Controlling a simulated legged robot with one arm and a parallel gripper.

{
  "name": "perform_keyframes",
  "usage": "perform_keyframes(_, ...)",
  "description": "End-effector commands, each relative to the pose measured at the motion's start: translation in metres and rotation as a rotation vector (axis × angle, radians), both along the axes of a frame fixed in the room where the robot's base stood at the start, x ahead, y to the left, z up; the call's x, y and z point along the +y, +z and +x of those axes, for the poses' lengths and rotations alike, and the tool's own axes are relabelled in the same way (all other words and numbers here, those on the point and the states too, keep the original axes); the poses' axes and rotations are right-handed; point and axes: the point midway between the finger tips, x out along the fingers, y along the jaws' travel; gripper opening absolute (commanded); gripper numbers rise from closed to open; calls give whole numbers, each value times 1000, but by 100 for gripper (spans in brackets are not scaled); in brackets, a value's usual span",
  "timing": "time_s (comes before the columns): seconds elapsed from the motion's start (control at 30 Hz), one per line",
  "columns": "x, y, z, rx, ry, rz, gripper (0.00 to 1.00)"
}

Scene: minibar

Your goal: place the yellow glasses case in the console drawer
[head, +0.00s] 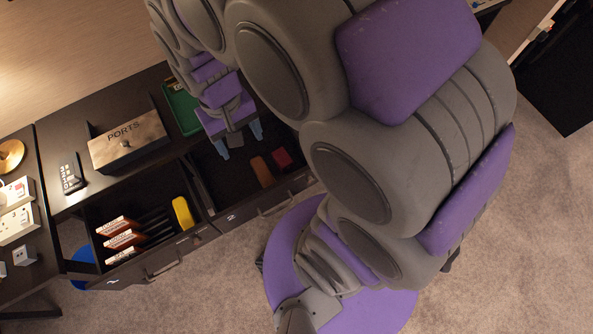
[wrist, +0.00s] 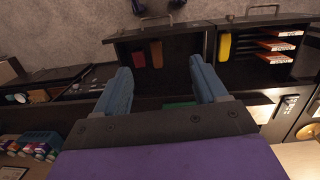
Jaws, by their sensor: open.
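A yellow glasses case (head: 182,213) lies at the right side of the open left drawer (head: 180,247). It also shows in the wrist view (wrist: 224,46), where that drawer is on the right. My gripper (head: 240,142) is open, with nothing visible between its blue fingers, over the back part of the open right drawer (head: 266,204). The fingers also show in the wrist view (wrist: 160,68), pointing toward the drawers and apart from the yellow case. The right drawer holds a brown item (head: 262,171) and a red item (head: 282,158).
Several books or boxes with orange and white ends (head: 123,240) lie beside the yellow case. A PORTS box (head: 127,142) and a green tray (head: 182,108) stand on the dark console top. Switch boxes (head: 16,209) are at far left. Carpeted floor lies in front.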

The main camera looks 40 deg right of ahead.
Motion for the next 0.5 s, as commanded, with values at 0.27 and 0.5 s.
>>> perform_keyframes(0.27,-30,30,-89,19,13,17,72)
perform_keyframes(0.5,-38,36,-139,38,26,27,72)
